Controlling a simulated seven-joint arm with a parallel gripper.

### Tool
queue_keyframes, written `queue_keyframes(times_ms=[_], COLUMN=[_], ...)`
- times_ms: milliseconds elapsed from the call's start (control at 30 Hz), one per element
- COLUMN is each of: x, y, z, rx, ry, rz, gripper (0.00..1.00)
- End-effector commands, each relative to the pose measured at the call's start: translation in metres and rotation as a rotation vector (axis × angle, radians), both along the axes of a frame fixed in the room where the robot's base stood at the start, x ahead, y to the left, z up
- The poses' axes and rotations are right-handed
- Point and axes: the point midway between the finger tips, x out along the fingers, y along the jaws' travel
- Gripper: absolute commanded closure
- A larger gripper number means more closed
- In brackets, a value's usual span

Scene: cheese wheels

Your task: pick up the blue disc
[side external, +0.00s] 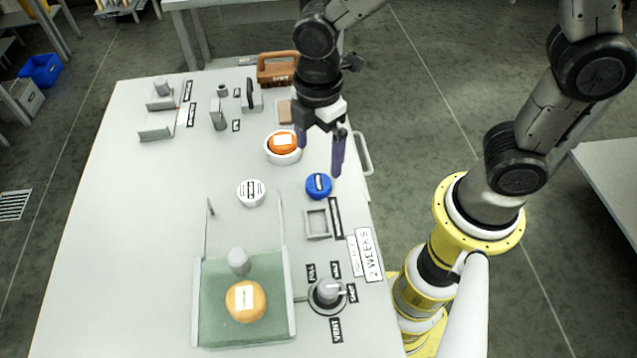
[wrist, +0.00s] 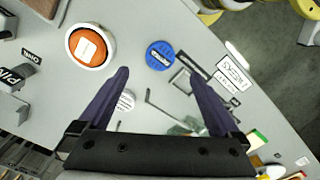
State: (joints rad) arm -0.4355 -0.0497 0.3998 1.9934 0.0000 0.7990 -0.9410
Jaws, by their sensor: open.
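The blue disc (side external: 319,186) lies flat on the table near its right edge, with a white label on top. In the wrist view the blue disc (wrist: 160,55) lies beyond my fingertips, roughly centred between them. My gripper (side external: 320,158) hangs above the table just behind the disc, its two purple fingers apart and nothing between them. In the wrist view my gripper (wrist: 159,74) also shows spread, empty fingers. The gripper does not touch the disc.
An orange cheese in a white bowl (side external: 269,154) stands behind the disc. A white disc (side external: 251,193) lies to its left and a square grey frame (side external: 318,223) in front. A green-floored tray (side external: 215,300) with another cheese (side external: 246,301) and a knob (side external: 327,291) are nearer.

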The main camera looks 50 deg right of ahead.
Motion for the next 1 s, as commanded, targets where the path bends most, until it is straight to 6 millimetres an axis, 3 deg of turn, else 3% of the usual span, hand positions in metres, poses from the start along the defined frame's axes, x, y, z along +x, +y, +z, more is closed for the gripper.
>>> queue_keyframes(times_ms=[100, 367, 633, 967, 1000], x=[-0.001, -0.001, -0.002, -0.001, -0.001], y=[0.000, -0.001, -0.001, -0.001, -0.001], z=[-0.019, -0.036, -0.073, -0.081, -0.081], rx=[-0.001, -0.001, -0.002, 0.000, 0.001], ry=[0.003, 0.001, 0.002, -0.001, -0.001], rz=[-0.001, -0.001, -0.001, -0.001, -0.001], gripper=[0.01, 0.01, 0.01, 0.01, 0.05])
